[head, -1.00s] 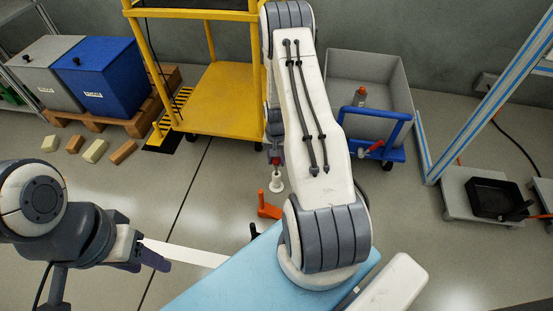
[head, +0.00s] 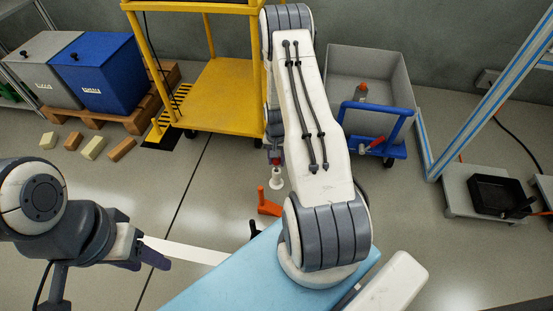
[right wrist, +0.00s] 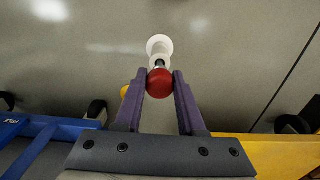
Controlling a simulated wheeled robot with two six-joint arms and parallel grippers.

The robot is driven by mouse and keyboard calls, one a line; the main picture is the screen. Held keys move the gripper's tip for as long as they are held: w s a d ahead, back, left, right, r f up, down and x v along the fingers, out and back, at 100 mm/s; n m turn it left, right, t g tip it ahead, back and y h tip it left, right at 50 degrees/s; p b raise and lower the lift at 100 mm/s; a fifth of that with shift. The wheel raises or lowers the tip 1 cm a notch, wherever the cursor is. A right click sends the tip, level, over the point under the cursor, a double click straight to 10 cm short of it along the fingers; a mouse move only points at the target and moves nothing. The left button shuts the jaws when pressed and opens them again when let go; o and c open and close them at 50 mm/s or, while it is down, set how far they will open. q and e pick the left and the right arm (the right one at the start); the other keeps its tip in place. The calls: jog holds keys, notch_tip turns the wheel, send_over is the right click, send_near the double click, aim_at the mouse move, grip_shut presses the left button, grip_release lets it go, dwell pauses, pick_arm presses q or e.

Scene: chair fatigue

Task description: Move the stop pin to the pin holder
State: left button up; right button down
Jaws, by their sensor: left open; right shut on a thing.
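My right gripper (right wrist: 159,80) is shut on the stop pin, whose round red knob (right wrist: 159,85) sits between the purple fingers in the right wrist view. A short dark shaft shows beyond the knob, in line with a white flanged piece (right wrist: 159,46). I cannot tell whether that piece belongs to the pin or is the pin holder. In the head view the red knob (head: 276,161) shows small beside my right arm, above the white piece (head: 276,182). The arm hides most of the right gripper there. My left gripper (head: 156,257) is open and empty at lower left.
An orange bracket (head: 268,205) stands just below the white piece. A light blue surface (head: 225,275) lies in front. A yellow cart (head: 223,97), a blue trolley (head: 378,140) and a grey bin (head: 390,75) stand behind. Open floor lies left of the white piece.

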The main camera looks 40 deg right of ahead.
jog(key=shift+f+b, duration=0.85)
jog(key=shift+f, duration=0.65)
jog(key=shift+c, duration=2.1)
grip_release()
jog(key=shift+r, duration=0.1)
notch_tip(320, 180, up, 10)
jog(key=p, duration=0.6)
jog(key=shift+r+p, duration=0.2)
jog(key=shift+p, duration=0.1)
